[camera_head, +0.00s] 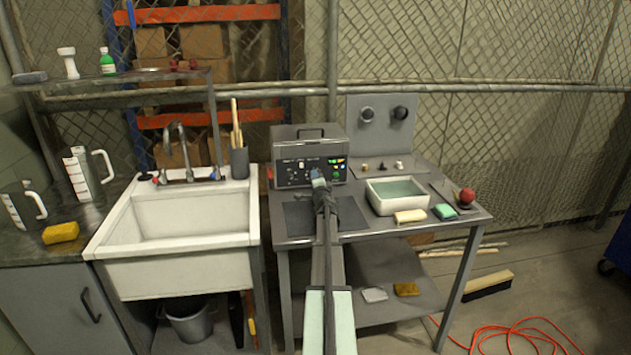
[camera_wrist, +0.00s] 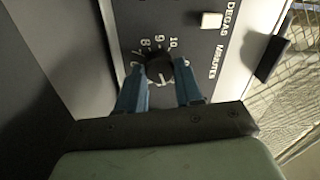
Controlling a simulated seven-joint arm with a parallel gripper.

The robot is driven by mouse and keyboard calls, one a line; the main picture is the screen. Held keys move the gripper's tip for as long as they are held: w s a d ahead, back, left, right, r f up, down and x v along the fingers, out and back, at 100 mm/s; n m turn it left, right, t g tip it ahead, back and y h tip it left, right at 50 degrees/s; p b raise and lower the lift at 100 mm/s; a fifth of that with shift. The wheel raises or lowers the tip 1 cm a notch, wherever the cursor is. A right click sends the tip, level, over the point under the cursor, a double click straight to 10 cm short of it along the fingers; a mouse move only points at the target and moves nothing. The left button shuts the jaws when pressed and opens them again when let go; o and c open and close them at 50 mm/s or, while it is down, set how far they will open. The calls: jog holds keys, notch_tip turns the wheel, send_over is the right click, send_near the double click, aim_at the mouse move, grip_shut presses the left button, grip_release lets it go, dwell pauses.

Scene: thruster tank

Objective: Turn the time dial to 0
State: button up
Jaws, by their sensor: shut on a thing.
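The time dial (camera_wrist: 159,66) is a round black knob on the dark front panel of the machine (camera_head: 309,153), beside the printed word MINUTES. Numerals 7, 8, 9 and 10 show around it in the wrist view. A white mark shows on the knob's side nearest my palm. My gripper (camera_wrist: 159,72) is shut on the dial, with one blue finger on each side of it. In the head view my gripper (camera_head: 319,181) is at the panel's front and hides the dial. The remaining numerals are hidden or too small to read.
A light switch (camera_wrist: 211,20) labelled DEGAS sits near the dial. A sink (camera_head: 184,222) is at left. The dark mat (camera_head: 296,216) is mostly clear.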

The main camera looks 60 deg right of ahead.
jog(key=n, duration=0.4)
jog(key=shift+n, duration=0.4)
dwell(0.4)
jog(key=o, duration=1)
jog(key=shift+o, duration=0.2)
jog(key=shift+a, duration=0.1)
jog(key=v, duration=1.3)
jog(key=shift+s+a, duration=0.15)
jog(key=shift+s, duration=0.2)
